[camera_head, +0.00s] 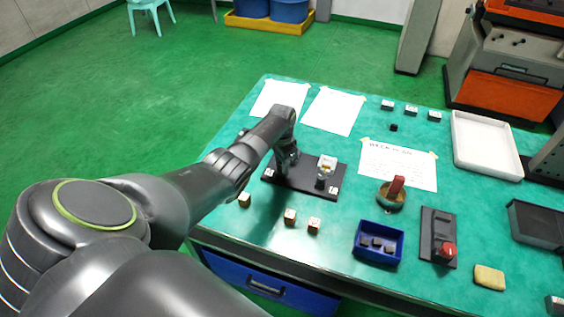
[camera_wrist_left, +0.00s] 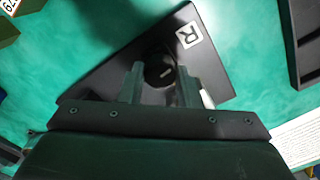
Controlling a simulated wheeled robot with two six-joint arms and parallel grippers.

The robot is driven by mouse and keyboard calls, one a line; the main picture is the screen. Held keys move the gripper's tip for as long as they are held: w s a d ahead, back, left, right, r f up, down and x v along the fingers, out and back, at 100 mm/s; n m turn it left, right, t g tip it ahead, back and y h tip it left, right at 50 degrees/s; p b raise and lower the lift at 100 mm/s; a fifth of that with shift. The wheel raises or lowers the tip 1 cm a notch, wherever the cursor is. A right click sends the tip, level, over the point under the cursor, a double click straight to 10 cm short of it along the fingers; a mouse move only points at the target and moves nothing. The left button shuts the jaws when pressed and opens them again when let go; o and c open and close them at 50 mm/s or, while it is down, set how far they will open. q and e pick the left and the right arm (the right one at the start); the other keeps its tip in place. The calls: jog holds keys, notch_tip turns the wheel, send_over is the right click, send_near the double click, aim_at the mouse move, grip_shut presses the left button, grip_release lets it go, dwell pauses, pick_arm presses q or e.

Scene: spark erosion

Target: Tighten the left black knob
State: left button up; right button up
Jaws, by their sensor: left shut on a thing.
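A black plate (camera_head: 305,181) lies on the green table, with a white label at each end. My left gripper (camera_head: 288,163) reaches down over the plate's left part and hides what is under it in the head view. In the left wrist view, the two fingers stand on either side of a round black knob (camera_wrist_left: 158,69) with a light mark on top, and are shut on it. A white label (camera_wrist_left: 189,35) reading R is beside the knob on the plate (camera_wrist_left: 215,68). A white-and-yellow piece (camera_head: 326,165) stands on the plate's right part. My right gripper is out of view.
Small cubes (camera_head: 290,216) lie along the front edge. A blue tray (camera_head: 364,252) holding dark blocks, a red-handled tool (camera_head: 396,188) and a black panel with a red knob (camera_head: 447,250) are to the right. Papers (camera_head: 334,110) lie behind the plate.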

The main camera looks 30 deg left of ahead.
pick_arm(q)
jog(key=m, duration=0.4)
jog(key=shift+w+r+m, duration=0.1)
jog(key=shift+m, duration=0.6)
jog(key=o, duration=1)
jog(key=shift+c, duration=0.2)
jog(key=shift+r, duration=0.6)
notch_tip(320, 180, up, 16)
jog(key=b, duration=0.1)
